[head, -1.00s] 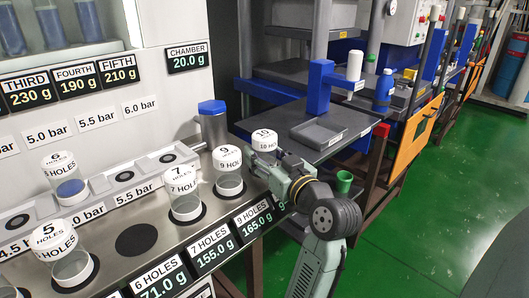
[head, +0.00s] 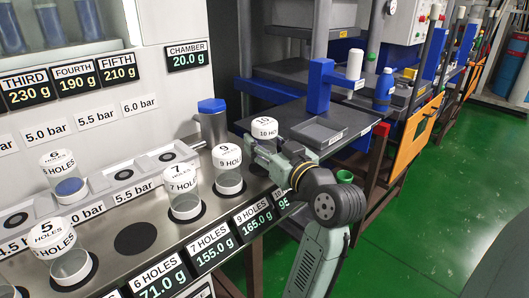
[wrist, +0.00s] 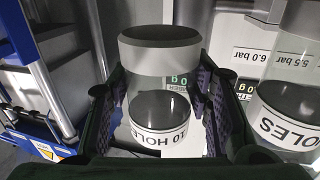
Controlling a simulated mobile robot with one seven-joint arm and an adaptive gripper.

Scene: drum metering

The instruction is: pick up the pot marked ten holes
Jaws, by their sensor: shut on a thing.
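The pot marked ten holes (head: 264,126) has a white lid and a clear body. It is at the right end of the row of pots in the head view, and its lower part is hidden behind my gripper (head: 262,152). My gripper is shut on this pot. In the wrist view the pot (wrist: 158,90) stands between my two fingers (wrist: 160,110), its label upside down or turned from me in part. The pot appears raised above the bench, but its base is hidden in the head view.
The nine holes pot (head: 228,160) stands close on the left and shows in the wrist view (wrist: 292,122). The seven holes pot (head: 183,185) is further left. Weight displays (head: 253,216) line the bench front. A dark table with a grey tray (head: 318,132) is behind.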

